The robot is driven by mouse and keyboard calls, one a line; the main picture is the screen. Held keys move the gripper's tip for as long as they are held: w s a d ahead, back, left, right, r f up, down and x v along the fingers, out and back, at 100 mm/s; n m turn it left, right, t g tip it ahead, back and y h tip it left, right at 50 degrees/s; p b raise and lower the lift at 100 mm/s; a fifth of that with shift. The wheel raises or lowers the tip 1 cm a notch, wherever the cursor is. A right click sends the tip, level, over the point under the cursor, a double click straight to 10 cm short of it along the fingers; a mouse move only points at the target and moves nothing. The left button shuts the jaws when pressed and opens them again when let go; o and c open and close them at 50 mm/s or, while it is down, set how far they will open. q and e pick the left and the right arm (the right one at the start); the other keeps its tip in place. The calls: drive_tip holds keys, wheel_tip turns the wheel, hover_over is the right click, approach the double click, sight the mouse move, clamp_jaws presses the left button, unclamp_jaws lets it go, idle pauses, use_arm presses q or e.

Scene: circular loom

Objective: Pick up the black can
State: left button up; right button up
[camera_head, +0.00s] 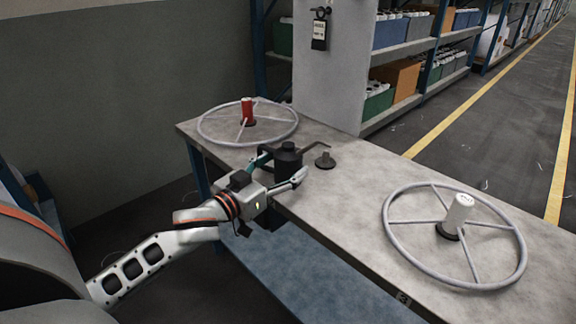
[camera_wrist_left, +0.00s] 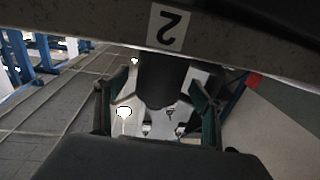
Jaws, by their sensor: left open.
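The black can (camera_head: 288,158) stands near the table's front edge, at about the middle of the head view. My left gripper (camera_head: 281,168) reaches in from the left with its fingers open on either side of the can. In the left wrist view the dark can (camera_wrist_left: 163,82) shows between the two spread fingers (camera_wrist_left: 155,105), with a visible gap on each side. I cannot tell how deep the can sits between them. My right gripper is in neither view.
On the grey table (camera_head: 345,215), a wheel with a red spool (camera_head: 247,110) lies at the back left. A wheel with a white spool (camera_head: 459,212) lies at the right. A small dark post (camera_head: 325,160) stands just right of the can. A shelf (camera_head: 420,45) stands behind.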

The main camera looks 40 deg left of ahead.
use_arm(q)
drive_tip(key=shift+w, duration=1.3)
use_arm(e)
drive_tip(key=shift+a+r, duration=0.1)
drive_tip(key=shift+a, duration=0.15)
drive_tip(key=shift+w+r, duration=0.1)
use_arm(q)
drive_tip(key=c, duration=1.4)
drive_tip(key=shift+c, duration=0.2)
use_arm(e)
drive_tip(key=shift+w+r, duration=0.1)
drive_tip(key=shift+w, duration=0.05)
